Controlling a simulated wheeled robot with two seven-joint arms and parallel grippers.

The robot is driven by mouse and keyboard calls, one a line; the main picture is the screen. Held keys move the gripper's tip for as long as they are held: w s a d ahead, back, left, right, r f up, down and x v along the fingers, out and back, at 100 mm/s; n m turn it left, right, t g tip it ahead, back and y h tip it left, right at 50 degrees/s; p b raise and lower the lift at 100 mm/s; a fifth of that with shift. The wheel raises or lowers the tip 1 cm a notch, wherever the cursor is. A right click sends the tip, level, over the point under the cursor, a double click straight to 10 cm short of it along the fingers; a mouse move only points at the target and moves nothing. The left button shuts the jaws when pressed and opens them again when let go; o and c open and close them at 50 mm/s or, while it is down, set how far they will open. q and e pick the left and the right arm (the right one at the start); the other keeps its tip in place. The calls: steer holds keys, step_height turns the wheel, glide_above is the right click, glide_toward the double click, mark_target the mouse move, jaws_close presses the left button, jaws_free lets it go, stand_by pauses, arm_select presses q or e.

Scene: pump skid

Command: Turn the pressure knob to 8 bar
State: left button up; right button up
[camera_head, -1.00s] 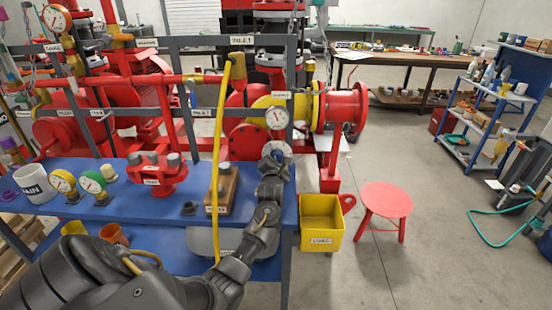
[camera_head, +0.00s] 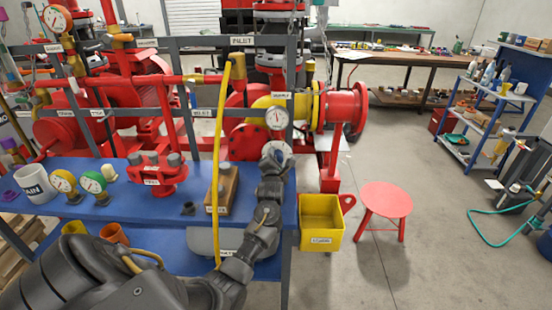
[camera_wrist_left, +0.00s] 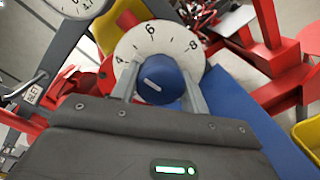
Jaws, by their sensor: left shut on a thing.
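The blue pressure knob (camera_wrist_left: 162,82) sits in the middle of a round white dial (camera_wrist_left: 135,48) marked 4, 6 and 8 in the left wrist view. A short white mark shows on the knob; I cannot tell exactly which value it points to. My left gripper (camera_wrist_left: 160,92) is shut on the knob, one finger on each side. In the head view my left gripper (camera_head: 274,158) reaches the white dial (camera_head: 285,148) at the right end of the blue bench and hides the knob. My right gripper is not in view.
A round gauge (camera_head: 277,118) sits just above the dial. A yellow hose (camera_head: 218,150) hangs left of my wrist. The blue bench (camera_head: 120,208) carries a mug, small gauges and a red valve part. A yellow bin (camera_head: 320,213) and red stool (camera_head: 386,200) stand right.

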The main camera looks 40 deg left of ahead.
arm_select(q)
steer(key=m+p, duration=0.1)
steer(key=m, duration=0.3)
steer(key=shift+r, duration=0.1)
steer(key=m+p, duration=0.2)
steer(key=m, duration=0.3)
steer(key=shift+m+g, duration=0.3)
steer(key=shift+m, duration=0.1)
steer(key=m+p, duration=0.1)
steer(key=m, duration=0.4)
steer(key=shift+r+p, duration=0.1)
steer(key=shift+p, duration=0.3)
steer(key=m+p, duration=0.1)
steer(key=m, duration=0.3)
steer(key=shift+m, duration=0.3)
steer(key=o, duration=1)
